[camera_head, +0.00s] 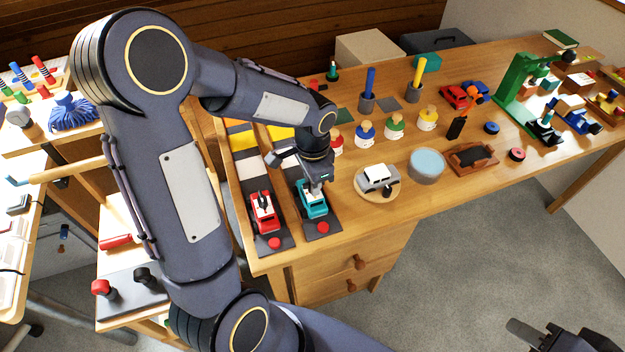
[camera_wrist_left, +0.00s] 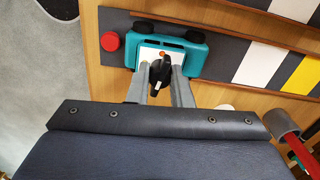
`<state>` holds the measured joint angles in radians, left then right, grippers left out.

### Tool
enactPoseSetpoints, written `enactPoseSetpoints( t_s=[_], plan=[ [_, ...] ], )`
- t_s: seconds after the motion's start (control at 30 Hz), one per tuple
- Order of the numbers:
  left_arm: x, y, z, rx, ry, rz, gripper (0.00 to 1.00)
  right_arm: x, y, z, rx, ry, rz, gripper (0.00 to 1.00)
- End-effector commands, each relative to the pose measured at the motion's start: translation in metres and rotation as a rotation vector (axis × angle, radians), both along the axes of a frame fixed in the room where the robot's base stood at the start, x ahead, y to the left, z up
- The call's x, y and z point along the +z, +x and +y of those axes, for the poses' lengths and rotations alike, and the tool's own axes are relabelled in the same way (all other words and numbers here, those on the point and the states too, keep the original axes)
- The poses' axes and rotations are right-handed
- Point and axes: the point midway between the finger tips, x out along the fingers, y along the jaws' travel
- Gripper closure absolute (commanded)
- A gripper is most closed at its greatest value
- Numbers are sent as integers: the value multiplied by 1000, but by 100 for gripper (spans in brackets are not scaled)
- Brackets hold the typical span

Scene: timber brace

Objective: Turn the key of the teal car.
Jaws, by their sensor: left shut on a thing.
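The teal car (camera_head: 312,204) sits on a dark lane board on the wooden table, beside a red car (camera_head: 263,211). My left gripper (camera_head: 317,183) is right above the teal car, pointing down. In the left wrist view the teal car (camera_wrist_left: 195,51) has a white top plate with a black key (camera_wrist_left: 160,72) standing on it. The left gripper (camera_wrist_left: 160,92) is shut on the key, with one finger on each side. In the head view the key is hidden by the gripper. My right gripper (camera_head: 560,338) shows only partly at the bottom right, away from the table.
A red button (camera_head: 323,228) is at the near end of the teal car's lane, another (camera_head: 274,243) by the red car. A white toy car on a round wooden plate (camera_head: 377,183) stands to the right. Pegs and cups stand behind.

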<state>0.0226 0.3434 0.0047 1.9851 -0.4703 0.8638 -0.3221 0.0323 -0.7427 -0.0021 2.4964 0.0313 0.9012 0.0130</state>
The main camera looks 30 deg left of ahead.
Motion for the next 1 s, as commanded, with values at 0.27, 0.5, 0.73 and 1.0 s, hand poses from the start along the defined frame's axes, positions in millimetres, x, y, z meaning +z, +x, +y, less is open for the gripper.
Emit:
enactPoseSetpoints(
  t_s=[0.27, 0.5, 0.73, 1.0],
  plan=[
    [1, 0, 0, 1, 0, -2, 59, 0, 0, 0, 0, 0, 0, 64],
    [1, 0, 0, 1, 0, -1, 59, 0, 0, 0, 0, 0, 0, 64],
    [30, 1, 0, 4, -1, -7, 59, 3, 0, 0, 0, 0, 0, 64],
    [71, 1, 0, 1, -1, -4, 59, 5, 0, 0, 0, 0, 0, 64]
  ],
)
